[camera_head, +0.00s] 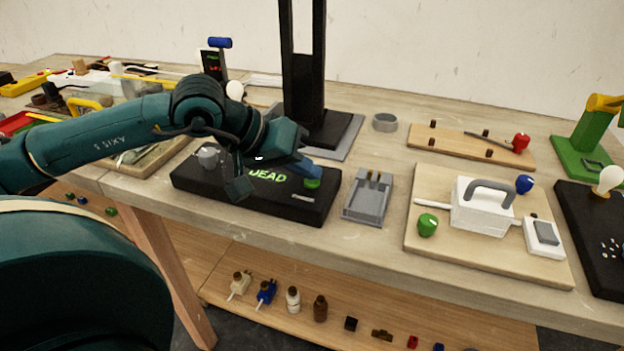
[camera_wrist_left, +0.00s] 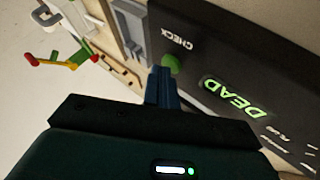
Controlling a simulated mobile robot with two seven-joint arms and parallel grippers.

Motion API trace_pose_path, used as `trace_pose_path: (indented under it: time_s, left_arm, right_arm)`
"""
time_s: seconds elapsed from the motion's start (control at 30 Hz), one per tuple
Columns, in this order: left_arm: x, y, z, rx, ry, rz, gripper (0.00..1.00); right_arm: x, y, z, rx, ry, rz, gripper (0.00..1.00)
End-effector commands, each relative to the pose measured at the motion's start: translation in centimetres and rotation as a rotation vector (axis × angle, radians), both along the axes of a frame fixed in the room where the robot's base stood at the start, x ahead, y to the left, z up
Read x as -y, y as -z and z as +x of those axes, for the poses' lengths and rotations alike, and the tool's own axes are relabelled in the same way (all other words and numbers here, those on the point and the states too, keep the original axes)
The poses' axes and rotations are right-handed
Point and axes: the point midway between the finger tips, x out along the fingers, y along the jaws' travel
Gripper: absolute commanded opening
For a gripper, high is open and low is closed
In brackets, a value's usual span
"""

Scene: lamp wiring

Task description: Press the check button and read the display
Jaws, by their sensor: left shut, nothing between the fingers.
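The check box (camera_head: 250,203) is a black panel near the front edge of the table. Its display (camera_head: 268,177) shows the word DEAD in green letters; the same display (camera_wrist_left: 236,98) is clear in the left wrist view. The green check button (camera_head: 312,183) is at the box's right end, beside the label CHECK. My left gripper (camera_head: 312,170) is shut and empty, its tips just above or at the button (camera_wrist_left: 172,64). I cannot tell whether they touch it. My left gripper's blue fingers (camera_wrist_left: 163,82) also show in the wrist view. My right gripper is out of view.
A grey tray (camera_head: 352,208) stands right of the box. A wooden board with a white handled box (camera_head: 482,206) is farther right. A black post (camera_head: 303,75) rises behind my gripper. A lower shelf (camera_head: 270,318) holds several small parts.

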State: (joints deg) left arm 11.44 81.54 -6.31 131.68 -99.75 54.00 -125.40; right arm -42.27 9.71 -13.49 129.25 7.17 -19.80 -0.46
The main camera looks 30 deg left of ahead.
Motion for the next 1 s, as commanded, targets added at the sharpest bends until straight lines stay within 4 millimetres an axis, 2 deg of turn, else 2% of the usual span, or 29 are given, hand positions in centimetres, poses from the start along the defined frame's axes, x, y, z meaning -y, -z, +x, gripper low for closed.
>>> trace_pose_path:
  time_s: [0.4,0.73,1.0]
  left_arm:
    - [0.0,0.1,0.0,-0.002,0.0,0.0,0.0]
    - [0.0,-1.4,0.0,0.0,-0.001,0.001,0.0]
    - [0.0,-1.4,0.0,-0.001,0.0,0.001,0.0]
  right_arm:
    - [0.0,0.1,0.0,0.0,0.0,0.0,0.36]
    - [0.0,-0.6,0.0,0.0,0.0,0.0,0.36]
    - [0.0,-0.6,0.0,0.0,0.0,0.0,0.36]
